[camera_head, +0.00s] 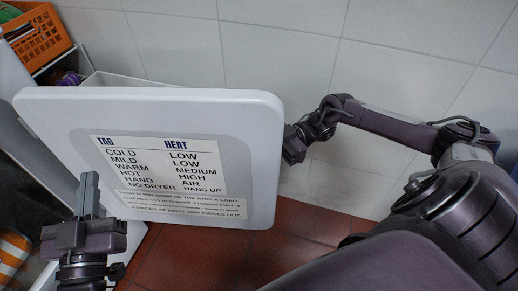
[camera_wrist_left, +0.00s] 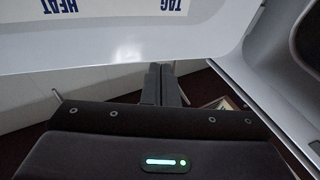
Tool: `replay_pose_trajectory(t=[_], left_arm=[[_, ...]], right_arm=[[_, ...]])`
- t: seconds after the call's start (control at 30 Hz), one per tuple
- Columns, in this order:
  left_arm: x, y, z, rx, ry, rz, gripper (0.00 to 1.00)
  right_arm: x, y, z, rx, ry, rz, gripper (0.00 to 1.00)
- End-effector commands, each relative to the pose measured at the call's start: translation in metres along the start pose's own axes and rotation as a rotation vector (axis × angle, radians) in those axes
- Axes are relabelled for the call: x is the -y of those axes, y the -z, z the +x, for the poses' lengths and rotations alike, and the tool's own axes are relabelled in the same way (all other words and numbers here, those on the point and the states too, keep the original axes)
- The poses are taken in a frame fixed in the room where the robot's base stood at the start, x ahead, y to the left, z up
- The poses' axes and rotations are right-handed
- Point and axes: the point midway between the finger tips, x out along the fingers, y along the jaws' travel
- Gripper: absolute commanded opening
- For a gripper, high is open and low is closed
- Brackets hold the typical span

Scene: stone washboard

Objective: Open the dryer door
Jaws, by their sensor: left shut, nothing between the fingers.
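The white dryer door (camera_head: 262,115) stands swung open in the head view, its inner face with the heat label (camera_head: 165,165) showing. It also fills the top of the left wrist view (camera_wrist_left: 110,45). My left gripper (camera_head: 88,190) is shut and empty, in front of the door's lower left part near the dryer body. Its closed fingers show in the left wrist view (camera_wrist_left: 160,85), between door and dryer frame (camera_wrist_left: 270,85). I cannot tell whether they touch the door. My right gripper (camera_head: 292,145) is at the door's right edge, its fingers hidden behind the door.
An orange basket (camera_head: 35,40) with dark items stands at the upper left. An orange and white striped item (camera_head: 12,255) shows at the lower left. A white tiled wall (camera_head: 270,45) is behind the door. Red floor tiles (camera_head: 200,258) are clear below it.

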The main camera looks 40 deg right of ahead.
Motion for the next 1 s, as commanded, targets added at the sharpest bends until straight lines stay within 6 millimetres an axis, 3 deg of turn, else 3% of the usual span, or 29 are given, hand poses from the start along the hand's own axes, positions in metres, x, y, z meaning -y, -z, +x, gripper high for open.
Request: replay_pose_trajectory(t=[0.2, 0.23, 0.33, 0.73, 0.87, 1.0], left_arm=[[0.000, 0.000, 0.000, 0.000, 0.000, 0.000, 0.00], [0.000, 0.000, 0.000, 0.000, 0.000, 0.000, 0.00], [0.000, 0.000, 0.000, 0.000, 0.000, 0.000, 0.00], [0.000, 0.005, 0.001, -0.027, 0.000, 0.002, 0.00], [0.001, 0.025, 0.002, -0.120, -0.001, 0.006, 0.00], [0.002, 0.058, -0.001, -0.278, -0.002, 0.013, 0.00]], right_arm=[[0.000, -0.001, 0.002, 0.001, 0.002, 0.000, 0.00], [0.000, -0.001, 0.002, 0.001, 0.002, 0.000, 0.20], [0.000, -0.001, 0.002, 0.001, 0.001, 0.000, 0.33], [0.000, -0.001, -0.002, 0.001, 0.001, 0.000, 0.34], [-0.001, -0.002, -0.010, 0.003, 0.001, -0.001, 0.34], [-0.001, -0.002, -0.022, 0.003, 0.001, 0.000, 0.34]])
